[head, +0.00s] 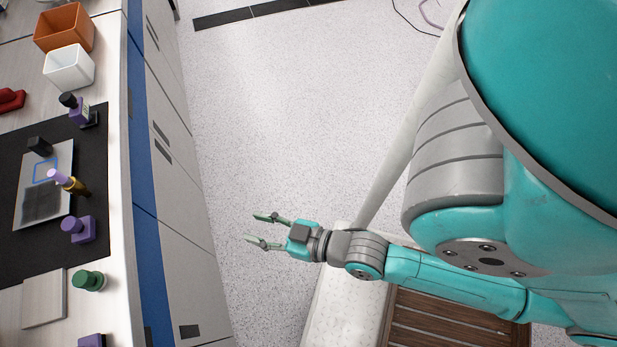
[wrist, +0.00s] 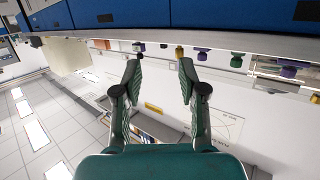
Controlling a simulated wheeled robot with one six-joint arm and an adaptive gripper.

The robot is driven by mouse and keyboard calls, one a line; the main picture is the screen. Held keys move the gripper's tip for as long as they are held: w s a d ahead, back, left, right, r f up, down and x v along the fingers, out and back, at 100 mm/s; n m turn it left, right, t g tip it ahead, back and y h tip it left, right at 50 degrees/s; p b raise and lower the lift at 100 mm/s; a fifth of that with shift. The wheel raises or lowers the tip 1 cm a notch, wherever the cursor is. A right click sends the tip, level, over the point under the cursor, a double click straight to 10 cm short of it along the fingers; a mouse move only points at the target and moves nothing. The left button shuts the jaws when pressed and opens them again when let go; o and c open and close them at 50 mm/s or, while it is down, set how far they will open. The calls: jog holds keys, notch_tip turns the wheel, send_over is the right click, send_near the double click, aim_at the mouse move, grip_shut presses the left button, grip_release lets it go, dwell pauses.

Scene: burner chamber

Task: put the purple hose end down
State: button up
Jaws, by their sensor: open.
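A light purple end piece (head: 58,176), which looks like the purple hose end, lies against a dark gold cylinder (head: 77,188) above a grey plate (head: 45,187) on the black mat. I cannot tell whether it touches the plate, and no hose is clear there. A blue square outline (head: 45,171) marks the plate. My gripper (head: 262,230) is open and empty, out over the floor to the right of the bench, apart from everything on it. In the wrist view the open fingers (wrist: 158,82) have nothing between them.
The bench carries dark purple knobbed blocks (head: 80,230), a green knobbed piece (head: 88,280), a white box (head: 69,66), an orange box (head: 65,28) and a pale board (head: 43,298). Cabinet fronts (head: 175,180) drop to open floor (head: 270,120).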

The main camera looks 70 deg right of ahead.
jog(key=v, duration=1.2)
jog(key=shift+s+n+g, duration=0.3)
jog(key=shift+s+g, duration=0.1)
jog(key=shift+s, duration=0.05)
jog(key=shift+a+f, duration=0.1)
dwell(0.3)
